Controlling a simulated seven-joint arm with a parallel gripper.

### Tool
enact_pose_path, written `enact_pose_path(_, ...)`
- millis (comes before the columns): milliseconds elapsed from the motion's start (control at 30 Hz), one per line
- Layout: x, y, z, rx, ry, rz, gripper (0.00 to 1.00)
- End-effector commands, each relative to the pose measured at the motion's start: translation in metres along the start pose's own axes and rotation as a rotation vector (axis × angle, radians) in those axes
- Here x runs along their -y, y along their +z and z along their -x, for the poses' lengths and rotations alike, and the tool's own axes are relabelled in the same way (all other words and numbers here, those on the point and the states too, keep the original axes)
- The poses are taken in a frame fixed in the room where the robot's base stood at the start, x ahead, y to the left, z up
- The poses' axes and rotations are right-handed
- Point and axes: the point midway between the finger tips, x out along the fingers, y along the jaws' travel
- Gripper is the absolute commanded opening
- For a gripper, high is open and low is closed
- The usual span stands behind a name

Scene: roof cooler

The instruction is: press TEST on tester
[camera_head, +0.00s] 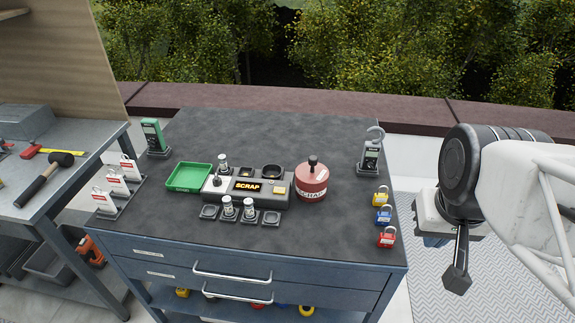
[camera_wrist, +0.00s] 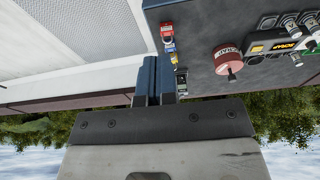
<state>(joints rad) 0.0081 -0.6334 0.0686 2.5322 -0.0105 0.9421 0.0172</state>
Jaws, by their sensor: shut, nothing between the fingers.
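The tester (camera_head: 262,201) is a dark grey box in the middle of the dark worktop. Its amber display (camera_head: 247,187) reads SCRAP. A pale yellow button (camera_head: 279,190) sits right of the display; its lettering is too small to read. A dark round cup (camera_head: 271,171) is at the tester's back right, and a small upright silver part (camera_head: 216,180) is at its left. My gripper (camera_head: 457,280) is shut and empty, beyond the worktop's right edge, well apart from the tester. In the wrist view, its fingers (camera_wrist: 157,72) are together, and the tester shows upside down (camera_wrist: 262,45).
A red SCRAP can (camera_head: 311,182) stands right of the tester. A green tray (camera_head: 188,177) lies left. Small cylinders in holders (camera_head: 228,207) stand in front. Padlocks (camera_head: 383,216) line the right edge; a grey handheld device (camera_head: 370,155) stands behind them. A green handheld device (camera_head: 153,135) is back left.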

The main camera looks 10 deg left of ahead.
Motion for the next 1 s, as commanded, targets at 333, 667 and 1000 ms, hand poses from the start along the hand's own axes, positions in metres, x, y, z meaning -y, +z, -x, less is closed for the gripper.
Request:
enact_pose_path(333,0.0,0.0,0.0,0.0,0.0,0.0,0.0)
enact_pose_path(667,0.0,0.0,0.0,0.0,0.0,0.001,0.0)
enact_pose_path(1000,0.004,-0.015,-0.003,0.025,0.028,0.066,0.0)
